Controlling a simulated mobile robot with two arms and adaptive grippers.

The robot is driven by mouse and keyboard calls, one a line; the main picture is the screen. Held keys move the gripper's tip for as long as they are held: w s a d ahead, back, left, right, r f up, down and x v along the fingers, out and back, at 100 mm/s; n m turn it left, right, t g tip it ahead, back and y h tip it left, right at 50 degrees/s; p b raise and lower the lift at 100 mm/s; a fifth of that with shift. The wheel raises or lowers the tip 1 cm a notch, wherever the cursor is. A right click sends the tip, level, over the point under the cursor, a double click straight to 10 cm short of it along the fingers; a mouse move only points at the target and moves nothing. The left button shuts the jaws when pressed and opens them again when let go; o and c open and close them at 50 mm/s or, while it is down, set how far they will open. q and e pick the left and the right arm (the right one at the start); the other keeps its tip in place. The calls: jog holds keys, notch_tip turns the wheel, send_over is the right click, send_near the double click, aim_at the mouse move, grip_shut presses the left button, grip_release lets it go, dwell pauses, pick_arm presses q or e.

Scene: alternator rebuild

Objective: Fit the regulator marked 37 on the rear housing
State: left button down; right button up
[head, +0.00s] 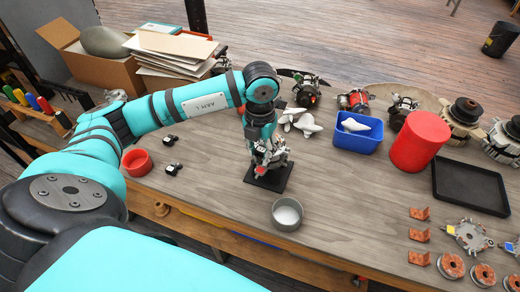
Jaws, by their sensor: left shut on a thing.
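My left gripper (268,150) reaches down over the black stand (262,183) in the middle of the bench. A metal part that looks like the rear housing (276,160) is on this stand, partly covered by the gripper. The gripper is shut on a small part that seems to be a regulator. The fingers hide most of it, and I cannot read a number or tell whether it touches the housing. Two small black parts, perhaps other regulators, lie on the bench to the left: one farther (171,140) and one nearer (174,169). My right gripper is out of view.
A grey cup (287,214) stands just in front of the stand and a red ring-shaped bowl (137,162) to the left. A blue bin (350,143), a red cylinder (420,142) and a black tray (470,187) are to the right. Bare bench lies between cup and orange brackets (419,236).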

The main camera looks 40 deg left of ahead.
pick_arm(q)
jog(key=shift+f+b, duration=0.2)
jog(key=shift+b, duration=0.15)
dwell(0.3)
dwell(0.4)
jog(key=c, duration=0.9)
grip_release()
jog(key=shift+o, duration=0.2)
notch_tip(320, 180, up, 12)
notch_tip(320, 180, up, 4)
jog(key=p, duration=0.3)
send_over(260, 152)
